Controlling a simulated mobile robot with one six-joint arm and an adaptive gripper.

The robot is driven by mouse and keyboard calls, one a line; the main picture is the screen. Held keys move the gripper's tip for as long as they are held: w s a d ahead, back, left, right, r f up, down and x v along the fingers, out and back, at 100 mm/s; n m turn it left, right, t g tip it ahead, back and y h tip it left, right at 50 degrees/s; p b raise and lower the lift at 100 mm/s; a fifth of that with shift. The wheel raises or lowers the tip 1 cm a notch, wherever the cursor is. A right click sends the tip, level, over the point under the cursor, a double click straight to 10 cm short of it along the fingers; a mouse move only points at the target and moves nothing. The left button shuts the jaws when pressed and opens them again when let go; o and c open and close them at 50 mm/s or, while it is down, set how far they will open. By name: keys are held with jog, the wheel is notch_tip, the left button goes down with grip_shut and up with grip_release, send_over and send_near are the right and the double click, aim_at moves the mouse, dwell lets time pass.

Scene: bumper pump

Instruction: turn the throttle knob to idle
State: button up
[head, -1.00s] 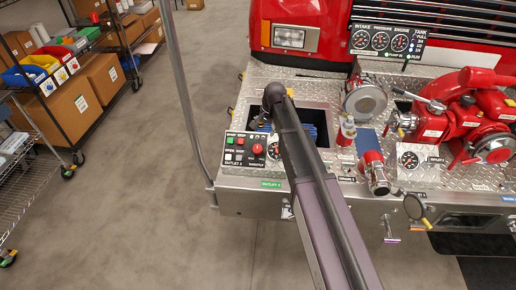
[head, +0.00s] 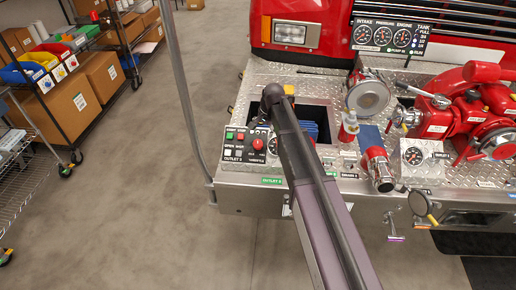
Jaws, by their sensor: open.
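The throttle knob (head: 258,144) is a red round knob on the small control panel (head: 229,153) at the left front of the bumper deck, with small markings below it. My arm reaches up from the bottom of the head view and bends at its dark end just beyond the panel. My gripper (head: 260,117) is a small dark shape below that end, mostly hidden by the arm. It appears beyond the knob and apart from it, with nothing seen in it. The fingertips cannot be made out.
Right of my arm stand a red bottle (head: 348,128), a chrome-and-red outlet (head: 378,169) and a red pump body (head: 466,113). A gauge panel (head: 388,37) rises behind. A grey rail (head: 186,105) stands left. The floor left of it is clear up to the shelves.

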aim_at(258, 143)
jog(key=shift+b+x, duration=4.4)
jog(key=shift+x, duration=0.45)
jog(key=shift+a, duration=0.1)
jog(key=shift+c, duration=0.2)
jog(key=shift+s, duration=0.1)
jog(key=c, duration=1.1)
